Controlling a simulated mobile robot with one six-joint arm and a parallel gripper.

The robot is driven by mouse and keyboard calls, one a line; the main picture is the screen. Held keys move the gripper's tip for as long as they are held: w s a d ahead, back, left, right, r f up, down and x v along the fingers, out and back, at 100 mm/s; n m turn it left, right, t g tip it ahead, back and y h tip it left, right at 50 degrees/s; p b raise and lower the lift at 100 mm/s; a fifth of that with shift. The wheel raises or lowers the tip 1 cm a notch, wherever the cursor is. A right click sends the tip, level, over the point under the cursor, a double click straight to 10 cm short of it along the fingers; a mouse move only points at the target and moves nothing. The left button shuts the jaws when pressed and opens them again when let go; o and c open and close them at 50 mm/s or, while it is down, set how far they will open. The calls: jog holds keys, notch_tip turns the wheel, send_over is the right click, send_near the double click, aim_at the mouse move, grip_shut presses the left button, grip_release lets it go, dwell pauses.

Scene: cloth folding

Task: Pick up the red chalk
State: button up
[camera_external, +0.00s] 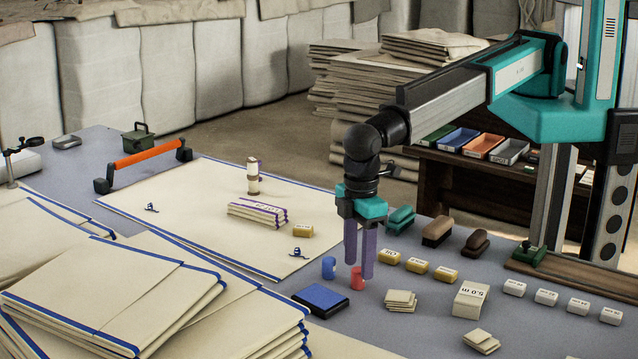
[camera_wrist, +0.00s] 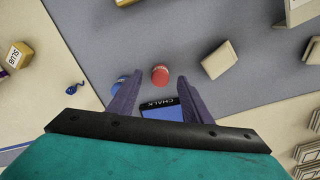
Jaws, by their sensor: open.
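The red chalk (camera_external: 357,279) is a short red cylinder standing on the grey tabletop. In the external view my gripper (camera_external: 359,268) points straight down over it, with its two purple fingers spread and the chalk showing between and behind the tips. In the wrist view the red chalk (camera_wrist: 160,75) lies a little beyond the fingertips, between their lines. My gripper (camera_wrist: 152,82) is open and holds nothing there. Whether a finger touches the chalk cannot be told.
A blue chalk (camera_external: 328,267) stands just left of the gripper. A blue pad labelled CHALK (camera_external: 320,299) lies in front. Yellow blocks (camera_external: 389,258) and brushes (camera_external: 436,231) stand to the right. A blue-edged cloth (camera_external: 200,205) lies left, with folded cloth stacks (camera_external: 110,290) nearer.

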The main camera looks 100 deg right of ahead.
aim_at(359, 269)
jog(key=shift+f+p, duration=0.55)
jog(key=shift+f, duration=1.1)
jog(key=c, duration=1.1)
grip_shut()
jog(key=shift+r, duration=0.2)
jog(key=shift+r+b, duration=0.7)
jog(key=shift+r, duration=0.1)
jog(key=shift+s+d+r+b, duration=0.25)
jog(key=shift+s+r+b, duration=0.15)
jog(key=shift+r, duration=0.3)
jog(key=s+d+b, duration=0.1)
jog(key=s+d, duration=0.2)
jog(key=s, duration=0.1)
jog(key=s+d+r+b, duration=0.1)
jog(key=s+d+b, duration=0.1)
jog(key=s+d, duration=0.1)
jog(key=s+d+b, duration=0.1)
jog(key=s+d, duration=0.2)
jog(key=s, duration=0.2)
jog(key=shift+s+r, duration=0.1)
jog(key=shift+r, duration=0.2)
